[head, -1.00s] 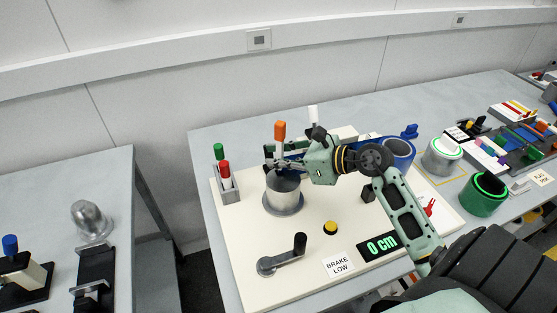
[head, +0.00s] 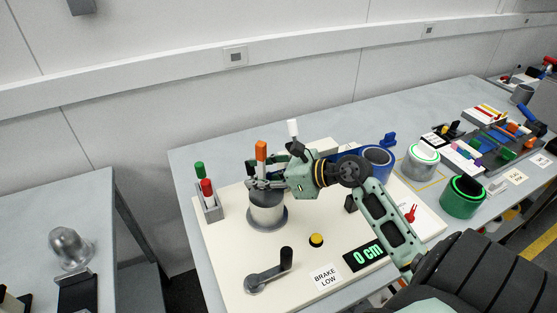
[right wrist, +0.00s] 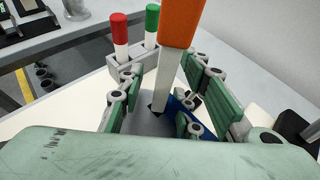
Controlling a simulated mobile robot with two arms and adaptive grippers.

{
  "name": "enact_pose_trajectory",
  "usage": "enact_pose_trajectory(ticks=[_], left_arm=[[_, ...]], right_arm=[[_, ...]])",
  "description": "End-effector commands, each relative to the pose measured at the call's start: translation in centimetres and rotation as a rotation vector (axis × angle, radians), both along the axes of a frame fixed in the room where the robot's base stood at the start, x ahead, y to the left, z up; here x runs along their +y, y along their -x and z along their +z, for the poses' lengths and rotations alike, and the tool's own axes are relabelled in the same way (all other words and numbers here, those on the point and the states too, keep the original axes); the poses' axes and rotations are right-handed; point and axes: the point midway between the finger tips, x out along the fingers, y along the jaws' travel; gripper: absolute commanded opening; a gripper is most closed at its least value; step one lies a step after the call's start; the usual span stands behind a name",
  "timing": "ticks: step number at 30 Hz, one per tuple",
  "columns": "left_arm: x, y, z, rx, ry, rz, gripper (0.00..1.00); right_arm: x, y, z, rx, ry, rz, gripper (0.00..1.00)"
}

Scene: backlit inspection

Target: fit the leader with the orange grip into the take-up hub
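The leader has an orange grip (head: 261,150) on a white stem and stands about upright over the grey take-up hub (head: 267,212). In the right wrist view the orange grip (right wrist: 181,22) is large and the stem's dark lower end is at the hub top (right wrist: 145,124). Whether it is seated in a slot I cannot tell. My right gripper (head: 262,184) is at the hub from the right, its fingers on either side of the stem. In the right wrist view the fingers (right wrist: 165,78) stand apart, with a gap left of the stem. My left gripper is out of view.
Red (head: 207,188) and green (head: 199,170) grips stand in a grey holder (head: 210,212) left of the hub. A crank (head: 268,275), a yellow button (head: 316,239) and a "0 cm" display (head: 368,254) lie in front. A blue spool (head: 378,160) stands right.

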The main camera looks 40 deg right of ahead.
Motion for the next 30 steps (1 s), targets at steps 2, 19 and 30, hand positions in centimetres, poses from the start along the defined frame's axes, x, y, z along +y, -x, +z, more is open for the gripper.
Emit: enact_pose_trajectory(ticks=[2, 19, 30], left_arm=[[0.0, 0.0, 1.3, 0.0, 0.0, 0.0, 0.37], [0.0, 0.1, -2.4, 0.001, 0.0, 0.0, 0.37], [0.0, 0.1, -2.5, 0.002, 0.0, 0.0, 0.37]], right_arm=[[0.1, 0.2, 0.8, 0.014, -0.003, 0.002, 0.3], [-5.3, 8.8, 4.9, 0.0, -0.001, 0.0, 0.3], [-5.7, 9.5, 5.5, -0.001, -0.002, 0.002, 0.3]])
